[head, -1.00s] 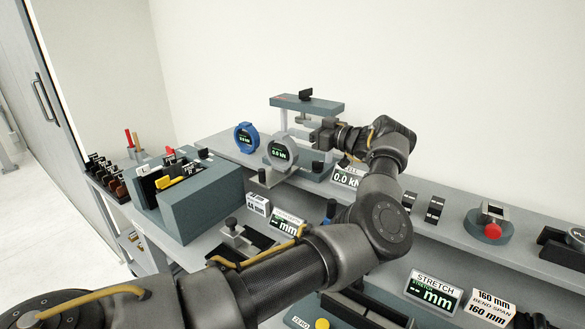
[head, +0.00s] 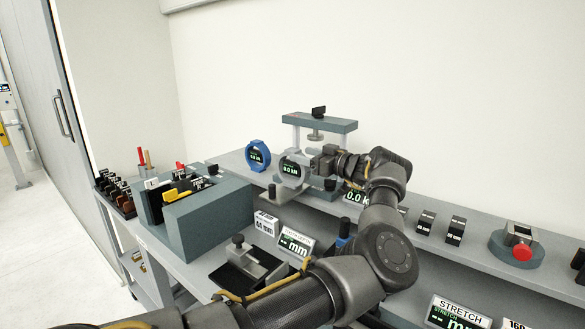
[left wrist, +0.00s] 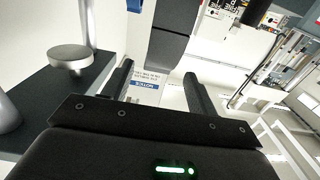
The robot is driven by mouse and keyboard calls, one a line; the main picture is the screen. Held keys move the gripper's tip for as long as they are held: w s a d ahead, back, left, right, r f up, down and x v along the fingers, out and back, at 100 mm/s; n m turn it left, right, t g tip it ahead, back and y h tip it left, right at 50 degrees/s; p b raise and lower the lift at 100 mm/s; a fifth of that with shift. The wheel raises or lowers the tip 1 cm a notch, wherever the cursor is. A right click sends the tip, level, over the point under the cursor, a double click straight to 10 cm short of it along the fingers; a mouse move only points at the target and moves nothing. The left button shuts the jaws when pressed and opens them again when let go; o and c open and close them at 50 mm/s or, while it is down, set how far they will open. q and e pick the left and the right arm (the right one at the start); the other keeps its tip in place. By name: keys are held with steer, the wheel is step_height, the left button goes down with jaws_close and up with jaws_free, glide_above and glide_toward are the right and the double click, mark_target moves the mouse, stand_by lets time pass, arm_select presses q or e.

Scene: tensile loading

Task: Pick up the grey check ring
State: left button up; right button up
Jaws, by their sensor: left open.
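The grey check ring (head: 291,166) stands upright on the raised shelf in the head view, with a round dark display on its face. A similar blue ring (head: 257,155) stands to its left. My left gripper (head: 313,164) is open, just right of the grey ring and close to it. I cannot tell whether it touches the ring. In the left wrist view, the two open fingers (left wrist: 158,85) have a dark grey block (left wrist: 172,40) ahead between them. I cannot tell for sure whether the block belongs to the ring. My right gripper is out of view.
A press frame (head: 320,124) stands right behind the gripper; its round plate (left wrist: 70,55) shows close on the left in the wrist view. A grey-blue bin block (head: 208,221) is at the left. A red-button device (head: 517,247) is farther right on the shelf.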

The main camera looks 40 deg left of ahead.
mark_target(298, 153)
arm_select(q)
steer(key=shift+a, duration=0.15)
steer(key=shift+a+r+p, duration=0.15)
steer(key=shift+a+p, duration=0.2)
steer(key=shift+a, duration=0.15)
steer(key=a+p, duration=0.1)
steer(key=a, duration=0.2)
steer(key=shift+w+a, duration=0.15)
steer(key=shift+a, duration=0.25)
steer(key=shift+a+f, duration=0.2)
steer(key=shift+f, duration=0.05)
steer(key=shift+d, duration=0.1)
jaws_close()
arm_select(e)
steer(key=shift+s+a+r, duration=0.65)
steer(key=shift+s+r, duration=0.05)
steer(key=shift+r, duration=0.15)
steer(key=shift+d, duration=0.25)
